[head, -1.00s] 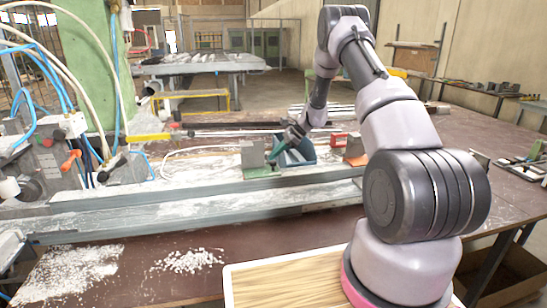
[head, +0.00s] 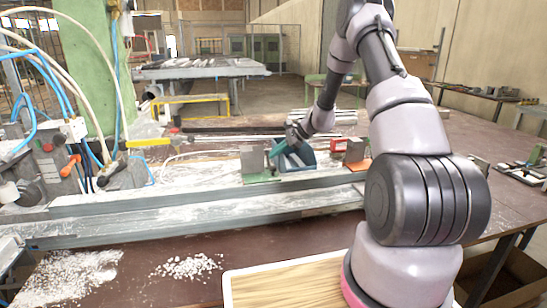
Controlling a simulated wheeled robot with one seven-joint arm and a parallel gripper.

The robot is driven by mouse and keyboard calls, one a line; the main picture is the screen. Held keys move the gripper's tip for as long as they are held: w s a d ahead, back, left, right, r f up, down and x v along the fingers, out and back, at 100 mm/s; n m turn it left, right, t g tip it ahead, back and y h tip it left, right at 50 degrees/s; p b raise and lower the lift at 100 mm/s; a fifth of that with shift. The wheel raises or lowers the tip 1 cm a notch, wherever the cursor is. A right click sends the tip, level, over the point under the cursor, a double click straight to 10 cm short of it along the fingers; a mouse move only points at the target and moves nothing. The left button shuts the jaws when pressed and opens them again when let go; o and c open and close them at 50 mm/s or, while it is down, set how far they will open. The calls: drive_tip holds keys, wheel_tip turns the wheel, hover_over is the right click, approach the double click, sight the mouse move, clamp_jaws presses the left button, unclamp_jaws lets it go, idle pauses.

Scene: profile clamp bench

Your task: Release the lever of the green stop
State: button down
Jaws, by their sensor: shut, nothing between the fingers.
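The green stop is a grey upright block (head: 252,159) on a green base (head: 262,178), on the metal profile rail (head: 190,197) in the middle of the bench. A small green piece just right of the block, near the fingers, looks like its lever (head: 276,150); its exact angle is too small to tell. My gripper (head: 287,146) is shut and empty, right of the block and close to this piece. I cannot tell whether they touch. My gripper partly hides a blue bin (head: 297,160) behind the rail.
Another grey block (head: 355,150) stands right of the bin, next to a red piece (head: 337,145). Hoses and fittings (head: 75,160) crowd the left. White chips (head: 188,266) lie on the bench in front of the rail. A wooden board (head: 290,284) is at the near edge.

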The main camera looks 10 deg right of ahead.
drive_tip(key=shift+s+r, duration=0.5)
drive_tip(key=shift+r, duration=0.05)
idle(0.5)
drive_tip(key=v, duration=1.1)
